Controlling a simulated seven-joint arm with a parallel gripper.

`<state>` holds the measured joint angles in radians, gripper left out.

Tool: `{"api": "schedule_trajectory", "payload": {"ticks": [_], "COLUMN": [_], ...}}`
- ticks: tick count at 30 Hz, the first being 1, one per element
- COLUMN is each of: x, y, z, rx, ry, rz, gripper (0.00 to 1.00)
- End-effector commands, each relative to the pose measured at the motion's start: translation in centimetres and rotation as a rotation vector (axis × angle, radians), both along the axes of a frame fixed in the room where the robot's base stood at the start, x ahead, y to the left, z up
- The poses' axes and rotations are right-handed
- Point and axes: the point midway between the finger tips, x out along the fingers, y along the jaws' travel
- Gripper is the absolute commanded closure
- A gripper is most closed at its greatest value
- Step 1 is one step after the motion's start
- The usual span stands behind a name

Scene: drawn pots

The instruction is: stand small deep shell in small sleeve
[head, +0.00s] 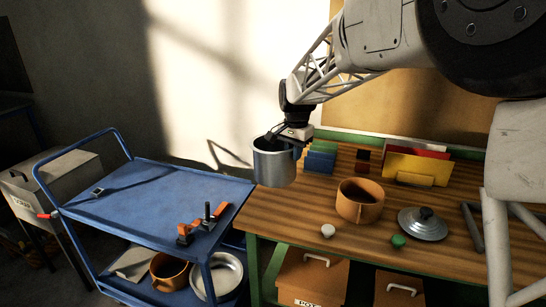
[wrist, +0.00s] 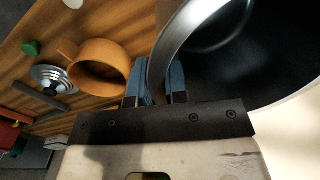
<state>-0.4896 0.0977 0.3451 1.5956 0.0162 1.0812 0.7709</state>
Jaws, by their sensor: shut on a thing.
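A silver metal pot, apparently the small deep shell (head: 275,167), hangs upright in the air near the table's left end. My gripper (head: 297,147) is shut on its wall at the rim, on the pot's right side. In the wrist view the blue fingers (wrist: 158,80) pinch the wall of the pot (wrist: 185,35), whose dark inside looks empty. An orange pot with a side handle, possibly the small sleeve (head: 359,205), stands open on the wooden table, right of and below the held pot. It also shows in the wrist view (wrist: 100,72).
A silver lid (head: 423,224), a white knob (head: 328,231) and a green knob (head: 398,241) lie on the table (head: 330,262). A rack with coloured boards (head: 415,167) stands behind. A blue cart (head: 160,200) with orange-handled clamps (head: 195,228) stands left; its lower shelf holds more pots.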

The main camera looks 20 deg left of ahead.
Motion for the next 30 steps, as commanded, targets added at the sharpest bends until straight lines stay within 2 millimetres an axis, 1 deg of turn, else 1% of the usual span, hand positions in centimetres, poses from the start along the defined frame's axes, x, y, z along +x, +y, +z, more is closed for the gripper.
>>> {"api": "schedule_trajectory", "payload": {"ticks": [1, 3, 11, 18, 21, 24, 27, 30], "x": [0.3, 0.7, 1.4, 1.5, 1.4, 1.2, 1.1, 1.0], "y": [-1.5, -3.4, -10.2, -16.3, -18.5, -20.3, -21.5, -22.2], "z": [0.4, 0.9, 2.3, 3.5, 3.9, 4.3, 4.5, 4.6], "rx": [0.001, 0.002, 0.006, 0.013, 0.015, 0.019, 0.021, 0.022], "ry": [-0.002, -0.003, -0.008, -0.013, -0.014, -0.016, -0.017, -0.018], "rz": [-0.066, -0.167, -0.537, -0.872, -0.996, -1.098, -1.17, -1.216], "gripper": [1.0, 1.0, 1.0, 1.0, 1.0, 1.0, 1.0, 1.0]}}
